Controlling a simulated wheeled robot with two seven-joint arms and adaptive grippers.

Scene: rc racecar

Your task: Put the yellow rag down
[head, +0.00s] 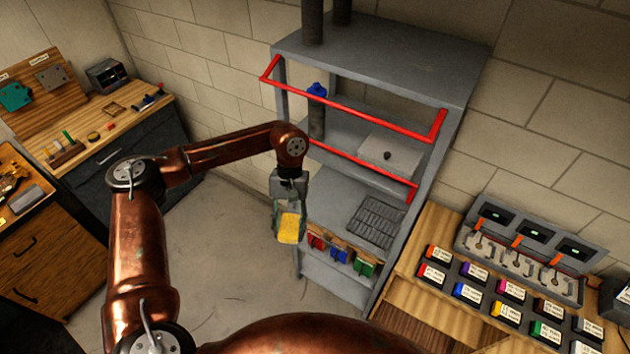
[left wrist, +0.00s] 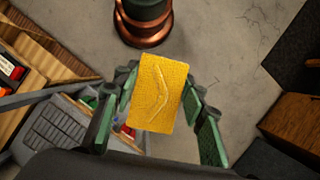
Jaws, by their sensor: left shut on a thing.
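The yellow rag (head: 289,228) hangs between the fingers of my left gripper (head: 287,222) in the head view. The gripper points down in front of the grey shelf unit. In the left wrist view the yellow rag (left wrist: 155,93) is a flat rectangle with a faint curved mark, between the green-padded fingers of the left gripper (left wrist: 153,105). The gripper is shut on the rag and holds it in the air, at the left front edge of the shelf unit. My right gripper is not in view.
The grey shelf unit (head: 440,73) has red rails (head: 350,102) and a lower shelf with a grate (head: 374,222). Red, blue and green items (head: 339,256) sit at its front. A wooden bench (head: 420,275) with labelled blocks stands right; workbenches (head: 90,150) stand left. Floor (head: 225,240) between is clear.

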